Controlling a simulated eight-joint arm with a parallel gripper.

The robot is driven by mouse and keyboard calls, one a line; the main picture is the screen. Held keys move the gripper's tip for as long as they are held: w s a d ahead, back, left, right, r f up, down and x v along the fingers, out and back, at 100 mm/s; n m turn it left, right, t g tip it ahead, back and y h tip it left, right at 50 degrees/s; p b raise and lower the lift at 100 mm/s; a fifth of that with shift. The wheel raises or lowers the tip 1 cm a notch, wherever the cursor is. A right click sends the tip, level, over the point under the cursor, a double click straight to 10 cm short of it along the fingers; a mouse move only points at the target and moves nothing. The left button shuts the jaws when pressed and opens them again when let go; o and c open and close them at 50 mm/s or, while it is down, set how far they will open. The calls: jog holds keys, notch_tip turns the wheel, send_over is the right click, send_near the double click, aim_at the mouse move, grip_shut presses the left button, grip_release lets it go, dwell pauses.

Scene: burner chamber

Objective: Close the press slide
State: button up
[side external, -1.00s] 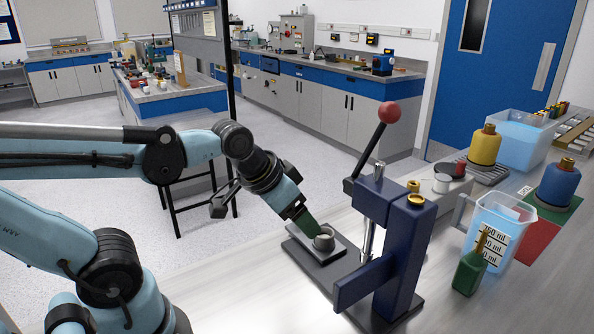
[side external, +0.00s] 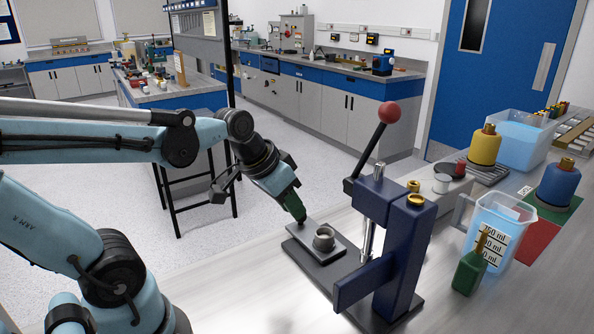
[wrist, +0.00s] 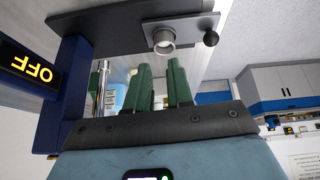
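The press (side external: 405,260) is a dark blue frame with a raised red-knobbed lever (side external: 388,113). Its grey slide plate (side external: 303,236) sticks out of the frame to the left and carries a small grey metal cup (side external: 324,240). In the wrist view the slide plate (wrist: 120,42) shows at the top, with the cup (wrist: 163,40) and a black ball knob (wrist: 211,38) at its outer end. My gripper (side external: 299,216) points down at the plate's outer end; contact cannot be told. In the wrist view its green fingers (wrist: 160,66) stand slightly apart, with nothing seen between them.
To the right of the press stand a beaker of blue liquid (side external: 494,232), a green bottle (side external: 468,272), a yellow bottle (side external: 485,147) and a blue bottle (side external: 557,183). The bench is clear in front of the press. An OFF display (wrist: 30,66) shows in the wrist view.

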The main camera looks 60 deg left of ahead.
jog(key=shift+n+g+h, duration=0.4)
jog(key=shift+g+h, duration=0.2)
jog(key=shift+h, duration=0.3)
jog(key=w+a, duration=0.1)
jog(key=a, duration=0.2)
jog(key=w+a, duration=0.1)
jog(key=a, duration=0.2)
jog(key=w+a, duration=0.1)
jog(key=a, duration=0.3)
jog(key=shift+w+r, duration=0.15)
jog(key=shift+r, duration=0.1)
grip_shut()
jog(key=a+f+h, duration=0.2)
jog(key=a, duration=0.9)
jog(key=shift+t, duration=0.3)
jog(key=shift+w+d+f, duration=0.75)
jog(key=shift+d+f, duration=0.5)
jog(key=shift+f, duration=0.15)
jog(key=shift+w+d+f, duration=0.75)
jog(key=shift+d+f, duration=0.55)
jog(key=shift+f, duration=0.15)
jog(key=shift+w+d+f, duration=0.75)
jog(key=shift+d+f, duration=0.5)
jog(key=shift+f, duration=0.15)
